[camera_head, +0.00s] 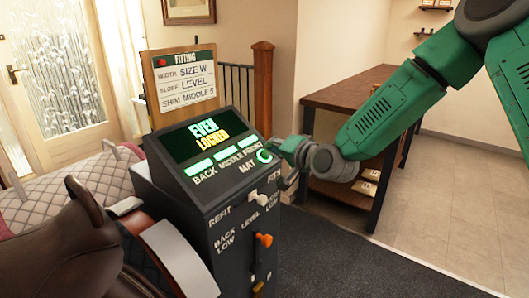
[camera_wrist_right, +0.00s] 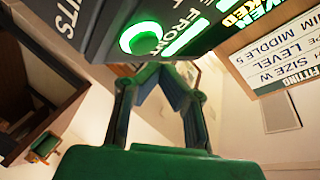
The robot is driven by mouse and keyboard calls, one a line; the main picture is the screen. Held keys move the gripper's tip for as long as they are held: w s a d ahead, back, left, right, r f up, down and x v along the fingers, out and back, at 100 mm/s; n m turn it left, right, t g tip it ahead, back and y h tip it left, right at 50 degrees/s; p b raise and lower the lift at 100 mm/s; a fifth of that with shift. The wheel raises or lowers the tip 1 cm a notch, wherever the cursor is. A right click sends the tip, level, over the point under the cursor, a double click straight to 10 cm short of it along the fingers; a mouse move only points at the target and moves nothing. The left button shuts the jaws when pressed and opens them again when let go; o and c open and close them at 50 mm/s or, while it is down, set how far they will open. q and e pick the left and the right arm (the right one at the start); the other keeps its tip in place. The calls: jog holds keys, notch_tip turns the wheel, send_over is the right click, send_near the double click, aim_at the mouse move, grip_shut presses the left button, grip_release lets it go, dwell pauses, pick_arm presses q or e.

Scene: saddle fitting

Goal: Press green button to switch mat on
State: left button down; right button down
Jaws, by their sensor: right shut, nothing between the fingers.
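The green button (camera_head: 264,156) is a round, glowing green ring beside the word MAT, on the sloped top of a dark console (camera_head: 205,180). It also shows in the right wrist view (camera_wrist_right: 139,38), large and near the top. My right gripper (camera_head: 279,146) is shut and empty at the button's right. In the right wrist view the fingertips (camera_wrist_right: 156,70) meet just below the button; I cannot tell whether they touch it. The console's screen (camera_head: 207,134) reads EVEN LOCKED, above lit green bars marked BACK, MIDDLE and FRONT. My left gripper is out of view.
A fitting board (camera_head: 184,82) stands behind the console. A brown saddle (camera_head: 75,245) and a quilted pad (camera_head: 75,185) are at the left. A white switch (camera_head: 258,199) and an orange lever (camera_head: 264,239) stick out of the console's side. A wooden table (camera_head: 345,92) stands behind my right arm.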

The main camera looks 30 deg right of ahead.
dwell(0.3)
jog(key=s+d+r+p, duration=0.1)
jog(key=s+r+p, duration=0.2)
jog(key=r+p, duration=0.2)
jog(key=shift+d, duration=0.2)
dwell(0.4)
jog(key=s+a+f+n+g+b, duration=0.1)
jog(key=s+a+f+n+g, duration=0.15)
jog(key=s+f, duration=0.4)
jog(key=s+a+f+n+g, duration=0.2)
jog(key=s+a+f+g, duration=0.15)
jog(key=f, duration=0.65)
jog(key=s+a+f+n+g+b, duration=0.1)
jog(key=s+a+f+n+g, duration=0.15)
jog(key=s+f, duration=0.5)
jog(key=s+f+n+g, duration=0.2)
jog(key=s+f, duration=0.4)
jog(key=s, duration=0.4)
jog(key=s+a+f+n+g+h+b, duration=0.1)
jog(key=s+f+g, duration=0.3)
jog(key=s, duration=0.6)
notch_tip(320, 180, down, 2)
jog(key=shift+a+f+n, duration=0.1)
jog(key=shift+a+n, duration=0.05)
jog(key=shift+n, duration=0.55)
